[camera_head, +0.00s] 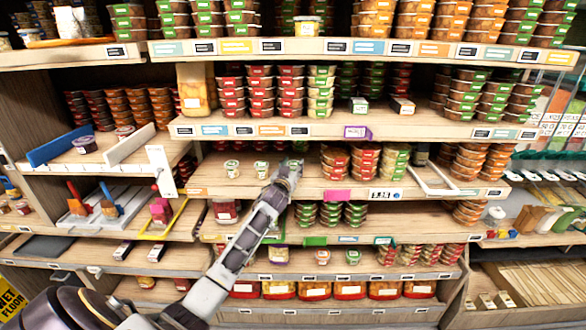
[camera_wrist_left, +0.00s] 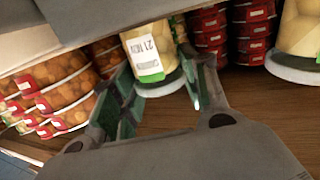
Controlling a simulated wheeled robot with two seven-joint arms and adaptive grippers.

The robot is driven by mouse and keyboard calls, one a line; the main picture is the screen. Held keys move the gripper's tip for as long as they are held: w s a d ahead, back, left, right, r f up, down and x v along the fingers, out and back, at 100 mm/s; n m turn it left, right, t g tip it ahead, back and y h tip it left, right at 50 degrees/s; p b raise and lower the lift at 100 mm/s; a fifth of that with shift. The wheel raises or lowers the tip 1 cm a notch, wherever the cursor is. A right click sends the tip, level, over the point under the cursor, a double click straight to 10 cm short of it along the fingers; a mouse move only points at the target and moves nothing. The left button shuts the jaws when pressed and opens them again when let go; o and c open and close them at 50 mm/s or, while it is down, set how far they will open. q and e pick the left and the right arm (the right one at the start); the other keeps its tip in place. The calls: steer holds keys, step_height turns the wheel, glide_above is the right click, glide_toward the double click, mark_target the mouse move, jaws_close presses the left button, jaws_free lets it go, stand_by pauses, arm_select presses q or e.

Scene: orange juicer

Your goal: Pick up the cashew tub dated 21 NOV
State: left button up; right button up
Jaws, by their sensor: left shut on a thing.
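The cashew tub (camera_wrist_left: 150,48) in the left wrist view is pale, with a white and green label reading 21 NOV. My left gripper (camera_wrist_left: 156,66) is shut on it, one finger on each side. In the head view my left gripper (camera_head: 290,170) reaches the middle shelf and mostly hides the tub there. Two similar small pale tubs stand to its left, one farther left (camera_head: 232,169) and one closer (camera_head: 261,170); their dates are too small to read. My right gripper is not in view.
Another pale tub (camera_wrist_left: 299,30) stands apart from the held one in the wrist view. Red tubs (camera_wrist_left: 250,30) are stacked behind, and orange-brown tubs (camera_wrist_left: 68,80) at the left. The shelf above (camera_head: 300,128) lies close over my gripper. Stacked red-labelled tubs (camera_head: 335,163) stand to the right.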

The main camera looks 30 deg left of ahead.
mark_target(292, 165)
arm_select(q)
steer(key=shift+s+a+r, duration=0.1)
steer(key=shift+r, duration=0.4)
step_height(292, 165, up, 6)
steer(key=shift+r+b, duration=0.1)
steer(key=shift+b, duration=0.45)
steer(key=shift+s+a+f, duration=0.25)
steer(key=shift+s+a, duration=0.2)
steer(key=s+a+b, duration=0.3)
steer(key=s+a, duration=0.9)
steer(key=s, duration=0.1)
steer(key=shift+s, duration=0.4)
steer(key=shift+r, duration=0.1)
